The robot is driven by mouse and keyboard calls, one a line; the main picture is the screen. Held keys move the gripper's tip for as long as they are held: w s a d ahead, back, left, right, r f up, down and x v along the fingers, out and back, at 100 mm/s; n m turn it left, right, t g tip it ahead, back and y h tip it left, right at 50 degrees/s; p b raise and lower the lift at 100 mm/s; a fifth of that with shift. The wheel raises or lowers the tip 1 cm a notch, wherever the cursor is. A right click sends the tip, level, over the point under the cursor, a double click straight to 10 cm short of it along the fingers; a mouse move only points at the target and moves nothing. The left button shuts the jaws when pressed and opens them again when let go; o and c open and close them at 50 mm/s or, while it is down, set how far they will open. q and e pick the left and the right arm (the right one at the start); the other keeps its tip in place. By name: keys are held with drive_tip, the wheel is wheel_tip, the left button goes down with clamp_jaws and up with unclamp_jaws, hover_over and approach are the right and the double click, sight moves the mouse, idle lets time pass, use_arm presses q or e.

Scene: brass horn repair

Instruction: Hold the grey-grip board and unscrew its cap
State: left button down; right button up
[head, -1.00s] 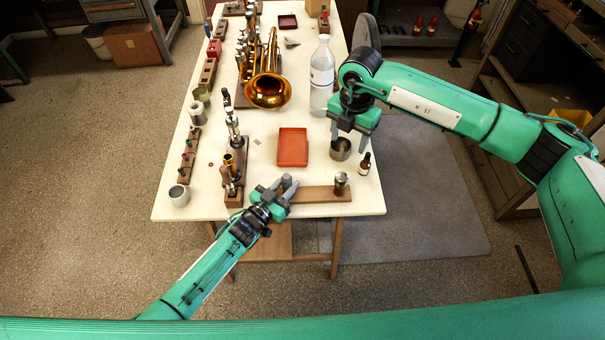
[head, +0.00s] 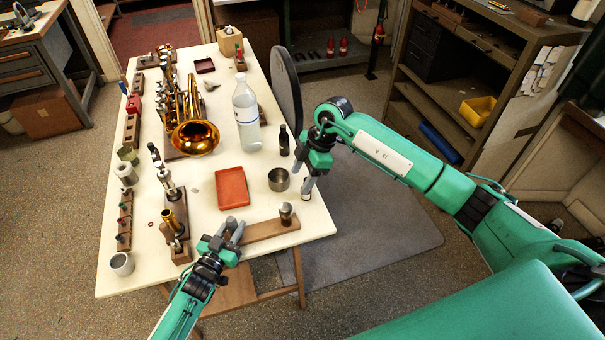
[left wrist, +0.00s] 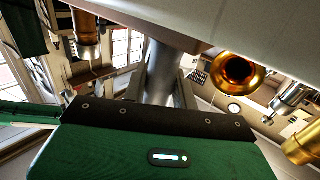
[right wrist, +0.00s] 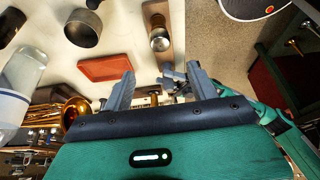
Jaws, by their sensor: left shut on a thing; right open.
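The wooden board (head: 262,230) lies along the table's front edge. A metal cap (head: 286,212) stands upright on its right end, and also shows in the right wrist view (right wrist: 159,40). My left gripper (head: 228,232) is shut on the grey grip at the board's left end. This grey cylinder (left wrist: 160,75) stands between the fingers in the left wrist view. My right gripper (head: 312,178) is open and empty, above the table's right edge, behind and to the right of the cap. Its spread fingers also show in the right wrist view (right wrist: 160,84).
A metal bowl (head: 278,180), a red tray (head: 232,188) and a clear bottle (head: 247,120) stand behind the board. A brass horn (head: 195,135) and upright metal parts occupy the left side.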

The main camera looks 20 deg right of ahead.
sight(286, 206)
drive_tip(key=x, duration=1.2)
drive_tip(key=shift+c, duration=0.5)
drive_tip(key=shift+r, duration=0.1)
drive_tip(key=c, duration=1)
drive_tip(key=n, duration=0.2)
drive_tip(key=n+g, duration=0.1)
drive_tip(key=n, duration=0.1)
drive_tip(key=shift+w+g, duration=0.2)
drive_tip(key=shift+g, duration=0.1)
drive_tip(key=shift+c, duration=0.2)
drive_tip(key=shift+a+n, duration=0.1)
drive_tip(key=shift+n, duration=0.5)
drive_tip(key=n+g+h, duration=0.1)
drive_tip(key=n, duration=0.3)
drive_tip(key=shift+w+g, duration=0.1)
drive_tip(key=shift+g, duration=0.2)
drive_tip(key=shift+n+h, duration=0.3)
drive_tip(key=shift+n, duration=0.2)
